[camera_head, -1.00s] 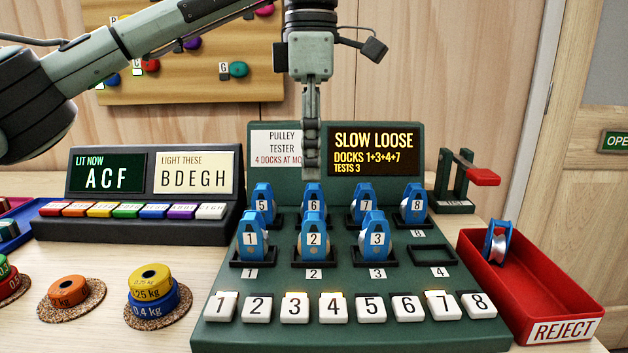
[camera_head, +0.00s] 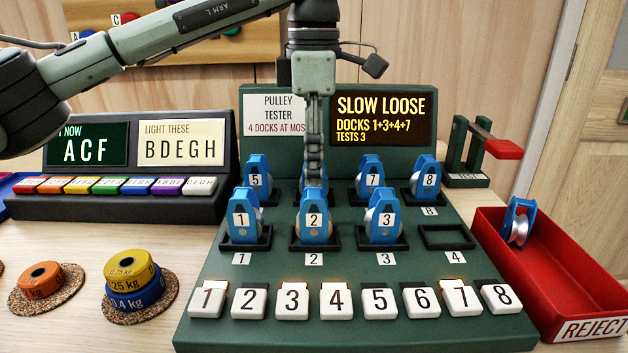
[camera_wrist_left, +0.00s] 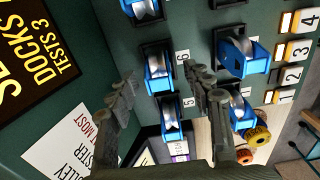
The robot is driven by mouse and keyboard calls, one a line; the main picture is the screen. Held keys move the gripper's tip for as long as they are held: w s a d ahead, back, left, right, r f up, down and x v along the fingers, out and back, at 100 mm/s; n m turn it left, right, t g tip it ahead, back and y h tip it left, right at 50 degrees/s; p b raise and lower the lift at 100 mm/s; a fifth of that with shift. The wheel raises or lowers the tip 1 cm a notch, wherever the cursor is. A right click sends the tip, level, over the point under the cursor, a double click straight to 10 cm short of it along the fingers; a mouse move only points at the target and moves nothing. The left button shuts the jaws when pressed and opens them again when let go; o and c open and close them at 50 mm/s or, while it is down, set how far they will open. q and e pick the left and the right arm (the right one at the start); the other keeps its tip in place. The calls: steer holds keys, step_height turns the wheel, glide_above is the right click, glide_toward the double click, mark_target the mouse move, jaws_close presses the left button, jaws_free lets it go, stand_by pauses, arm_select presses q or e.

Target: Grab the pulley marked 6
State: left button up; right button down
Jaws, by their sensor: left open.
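The pulley marked 6 (camera_wrist_left: 158,72) is a blue pulley with a metal wheel, standing in the back row of the green tester (camera_head: 455,325). In the head view my left gripper hides most of it. My left gripper (camera_head: 314,182) points down over it, fingertips at about the height of its upper part. In the left wrist view the open fingers (camera_wrist_left: 160,88) lie either side of the pulley with nothing held; I cannot tell whether they touch it. Pulley 5 (camera_head: 258,178) and pulley 7 (camera_head: 371,178) stand on either side. My right gripper is not in view.
Pulleys 1 (camera_head: 241,222), 2 (camera_head: 314,222) and 3 (camera_head: 386,220) stand in the front docks; dock 4 (camera_head: 446,238) is empty. Pulley 8 (camera_head: 428,180) is at the back right. A red reject tray (camera_head: 570,295) holds another pulley (camera_head: 518,220).

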arm_select(q)
jaws_close()
stand_by(0.3)
steer(key=shift+r, duration=0.15)
